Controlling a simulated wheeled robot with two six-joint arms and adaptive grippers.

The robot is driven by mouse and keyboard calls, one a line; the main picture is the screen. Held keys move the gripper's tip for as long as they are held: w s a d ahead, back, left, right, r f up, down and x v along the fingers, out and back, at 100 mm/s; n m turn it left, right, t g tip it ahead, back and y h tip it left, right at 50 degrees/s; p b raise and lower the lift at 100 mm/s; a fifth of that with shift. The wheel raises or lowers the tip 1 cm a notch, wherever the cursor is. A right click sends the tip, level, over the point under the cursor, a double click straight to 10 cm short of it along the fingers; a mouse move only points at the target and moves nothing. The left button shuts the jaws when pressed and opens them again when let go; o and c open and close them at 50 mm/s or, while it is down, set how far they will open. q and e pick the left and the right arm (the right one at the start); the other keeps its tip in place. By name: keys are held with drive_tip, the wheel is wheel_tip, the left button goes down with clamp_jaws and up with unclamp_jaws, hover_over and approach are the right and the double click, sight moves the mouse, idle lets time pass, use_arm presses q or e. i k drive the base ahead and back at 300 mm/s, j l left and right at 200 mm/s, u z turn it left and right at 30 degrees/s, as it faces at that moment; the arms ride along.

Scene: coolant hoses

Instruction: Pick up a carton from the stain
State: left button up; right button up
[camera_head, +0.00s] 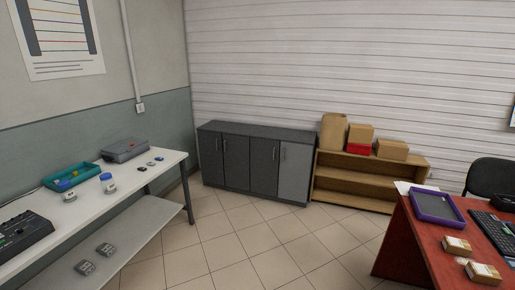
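Neither of my grippers shows in the head view. Two small cartons lie on the red desk at the lower right: one carton (456,246) nearer the desk's left edge, and another carton (483,272) nearer the front. Both are brown with pale tops. Larger brown cartons stand on top of the wooden shelf: one carton (360,133) sits above a red box (358,150), and a wider carton (392,150) stands to its right. I cannot make out a stain on the floor or on any surface.
The white table (165,158) on the left holds a teal tray (50,183), a grey case (125,150) and small items. A dark cabinet (262,133) and the wooden shelf (345,178) line the back wall. A purple tray (437,219) lies on the desk (405,240). The tiled floor (255,240) between is clear.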

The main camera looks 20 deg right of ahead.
sight(455, 246)
drive_tip(key=i+l+z, duration=0.2)
drive_tip(key=i+z, duration=0.25)
drive_tip(key=i+l+z, duration=0.1)
drive_tip(key=i+z, duration=0.2)
drive_tip(key=z, duration=0.2)
drive_tip(key=i+z, duration=0.45)
drive_tip(key=i+j+z, duration=0.25)
drive_tip(key=z, duration=0.25)
drive_tip(key=i+j+z, duration=0.6)
drive_tip(key=j+z, duration=0.15)
drive_tip(key=z, duration=0.15)
